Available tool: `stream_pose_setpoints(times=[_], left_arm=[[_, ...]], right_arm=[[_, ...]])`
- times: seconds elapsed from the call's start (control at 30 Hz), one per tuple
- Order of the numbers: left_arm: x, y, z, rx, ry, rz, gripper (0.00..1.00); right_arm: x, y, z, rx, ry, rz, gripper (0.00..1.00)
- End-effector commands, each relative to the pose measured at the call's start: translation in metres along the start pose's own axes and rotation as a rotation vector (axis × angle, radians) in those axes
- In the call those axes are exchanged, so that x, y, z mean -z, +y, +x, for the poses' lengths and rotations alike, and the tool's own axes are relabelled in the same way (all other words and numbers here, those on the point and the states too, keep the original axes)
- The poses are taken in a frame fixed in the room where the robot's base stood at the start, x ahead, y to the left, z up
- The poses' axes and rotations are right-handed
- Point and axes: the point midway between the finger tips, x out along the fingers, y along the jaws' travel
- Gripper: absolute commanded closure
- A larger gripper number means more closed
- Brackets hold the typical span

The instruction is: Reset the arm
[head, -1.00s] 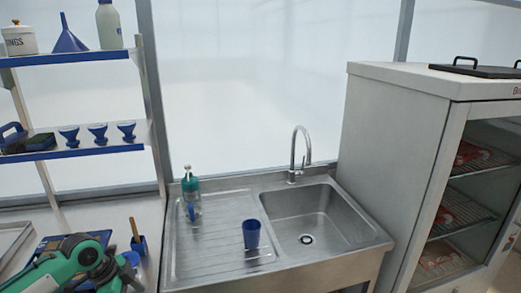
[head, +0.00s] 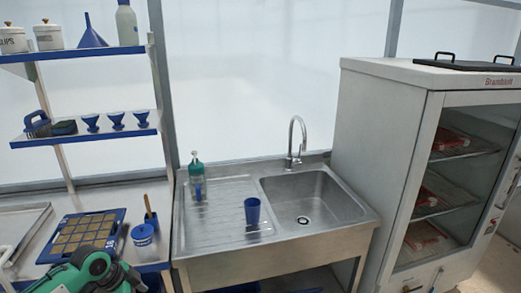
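A green and dark arm of mine (head: 92,270) comes in at the lower left, in front of the bench edge. Its gripper fingers are not visible in the head view. My other arm is out of view. No held object can be seen.
A steel sink (head: 318,204) with a tap stands in the middle, with a blue cup (head: 252,212) and a soap bottle (head: 196,172) on its drainboard. A seed tray (head: 80,236) and a blue-lidded tub (head: 143,236) are on the left bench. A glass-door cabinet (head: 385,140) stands right.

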Motion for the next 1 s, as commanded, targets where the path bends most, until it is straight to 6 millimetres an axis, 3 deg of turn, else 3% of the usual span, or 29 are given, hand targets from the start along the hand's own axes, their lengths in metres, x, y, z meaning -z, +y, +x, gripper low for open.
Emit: stream_pose_setpoints(times=[0.27,0.37,0.47,0.57,0.77,0.87,1.0], left_arm=[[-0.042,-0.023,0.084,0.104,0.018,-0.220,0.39],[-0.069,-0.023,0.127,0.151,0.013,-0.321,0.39],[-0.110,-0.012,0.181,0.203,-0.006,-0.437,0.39],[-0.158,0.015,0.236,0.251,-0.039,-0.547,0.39],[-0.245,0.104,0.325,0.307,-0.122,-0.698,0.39],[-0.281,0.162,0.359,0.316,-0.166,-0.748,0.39],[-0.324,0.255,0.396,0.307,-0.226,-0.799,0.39]], right_arm=[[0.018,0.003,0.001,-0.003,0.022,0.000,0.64],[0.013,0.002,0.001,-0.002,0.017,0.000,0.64],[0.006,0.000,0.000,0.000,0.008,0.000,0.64],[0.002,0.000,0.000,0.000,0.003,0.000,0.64],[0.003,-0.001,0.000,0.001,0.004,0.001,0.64],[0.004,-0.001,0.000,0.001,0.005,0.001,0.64],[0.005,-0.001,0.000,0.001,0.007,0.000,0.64]])
